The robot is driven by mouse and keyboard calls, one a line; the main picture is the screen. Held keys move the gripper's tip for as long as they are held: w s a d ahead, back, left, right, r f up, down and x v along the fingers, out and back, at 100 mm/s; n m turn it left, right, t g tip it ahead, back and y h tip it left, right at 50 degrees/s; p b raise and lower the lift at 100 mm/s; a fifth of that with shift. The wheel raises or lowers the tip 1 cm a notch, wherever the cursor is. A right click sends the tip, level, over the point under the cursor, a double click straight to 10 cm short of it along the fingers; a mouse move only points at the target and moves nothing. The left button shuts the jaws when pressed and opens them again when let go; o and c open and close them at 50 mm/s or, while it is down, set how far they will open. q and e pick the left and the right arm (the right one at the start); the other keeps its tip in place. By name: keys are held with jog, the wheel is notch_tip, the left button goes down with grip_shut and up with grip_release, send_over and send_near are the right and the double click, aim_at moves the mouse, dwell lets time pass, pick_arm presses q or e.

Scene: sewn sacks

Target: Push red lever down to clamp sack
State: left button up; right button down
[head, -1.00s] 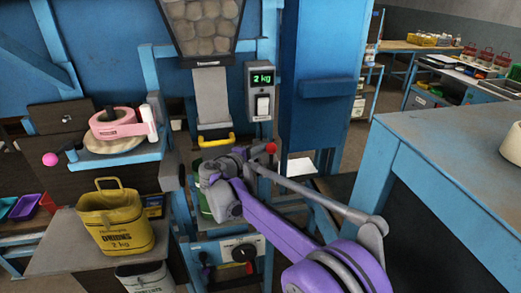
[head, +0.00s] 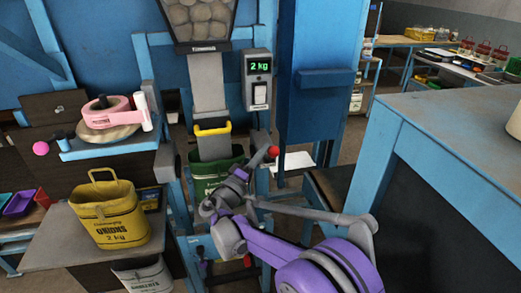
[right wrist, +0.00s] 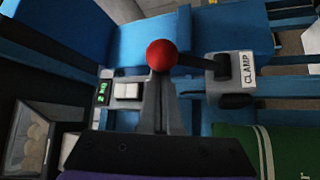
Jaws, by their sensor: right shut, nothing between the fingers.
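The red knob of the lever (head: 273,151) shows beside the weighing frame in the head view. In the right wrist view the red knob (right wrist: 159,54) is just beyond my right fingertips, and its dark arm runs to a grey box labelled CLAMP (right wrist: 246,70). My right gripper (head: 259,152) is shut and empty, close to the knob; whether it touches is unclear. It also shows in the right wrist view (right wrist: 160,105). A green sack (head: 208,184) hangs below the grey chute, partly hidden by my arm. My left gripper is out of view.
A yellow bar (head: 212,129) crosses the chute above the sack. A display reading 2 kg (head: 258,66) is on the post. A yellow onion sack (head: 117,212) stands on a side table at left. A blue-edged table (head: 440,130) is at right.

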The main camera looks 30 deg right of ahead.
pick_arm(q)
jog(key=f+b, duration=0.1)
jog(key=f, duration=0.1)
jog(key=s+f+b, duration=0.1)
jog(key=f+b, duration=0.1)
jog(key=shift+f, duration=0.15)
pick_arm(e)
jog(key=s+f+m+h, duration=0.1)
jog(key=m, duration=0.1)
jog(key=s+f+m+g+h, duration=0.1)
jog(key=m, duration=0.1)
jog(key=f+m+g+h, duration=0.1)
jog(key=m+h, duration=0.1)
jog(key=shift+s+a+f, duration=0.15)
jog(key=shift+s+a, duration=0.15)
jog(key=shift+s, duration=0.1)
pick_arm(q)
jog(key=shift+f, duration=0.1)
pick_arm(e)
jog(key=shift+f, duration=0.1)
pick_arm(q)
jog(key=shift+b, duration=0.35)
pick_arm(e)
jog(key=shift+a+f, duration=0.1)
